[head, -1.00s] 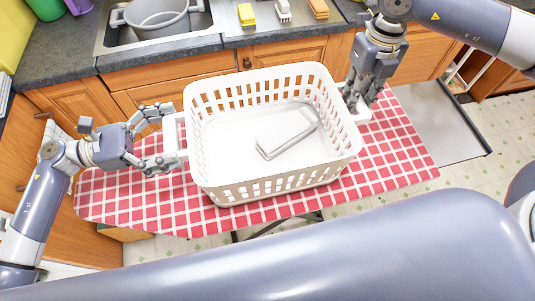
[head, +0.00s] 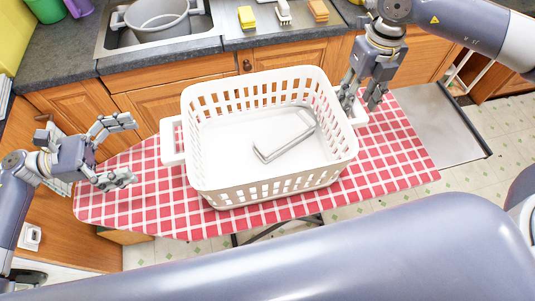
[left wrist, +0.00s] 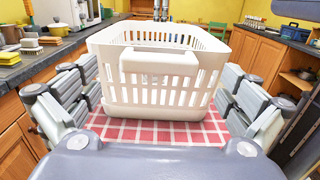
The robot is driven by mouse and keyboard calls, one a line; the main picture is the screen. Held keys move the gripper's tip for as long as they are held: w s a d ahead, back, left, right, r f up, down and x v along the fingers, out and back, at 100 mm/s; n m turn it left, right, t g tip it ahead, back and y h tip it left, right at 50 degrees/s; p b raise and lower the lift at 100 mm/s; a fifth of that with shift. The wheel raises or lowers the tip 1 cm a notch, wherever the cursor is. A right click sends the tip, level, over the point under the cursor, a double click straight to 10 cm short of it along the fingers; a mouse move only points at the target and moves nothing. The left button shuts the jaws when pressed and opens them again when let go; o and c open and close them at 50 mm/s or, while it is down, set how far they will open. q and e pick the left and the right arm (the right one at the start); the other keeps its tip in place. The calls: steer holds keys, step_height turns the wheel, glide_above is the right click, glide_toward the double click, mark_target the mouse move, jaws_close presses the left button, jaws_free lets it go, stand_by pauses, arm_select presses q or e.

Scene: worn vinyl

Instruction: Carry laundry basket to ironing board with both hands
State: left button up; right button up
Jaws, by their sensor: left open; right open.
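A white slatted laundry basket (head: 265,185) stands on the red-checked ironing board (head: 405,165) in the head view. A grey, angled metal object (head: 285,140) lies inside it. My left gripper (head: 133,150) is open and empty, a short way left of the basket's left handle (head: 170,142). In the left wrist view the basket's handle (left wrist: 158,60) shows ahead, between the spread fingers and apart from them. My right gripper (head: 362,100) is open at the basket's right handle (head: 358,113). Its fingers are close to that handle; whether they touch it I cannot tell.
A counter with a sink (head: 150,30) holding a grey pot (head: 158,15) runs behind the board. The board's left end is clear.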

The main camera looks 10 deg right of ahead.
steer(key=shift+r, duration=0.25)
arm_select(q)
steer(key=a, duration=0.3)
steer(key=shift+a, duration=0.1)
arm_select(e)
step_height(320, 180, up, 12)
steer(key=shift+f, duration=0.25)
steer(key=shift+f, duration=0.1)
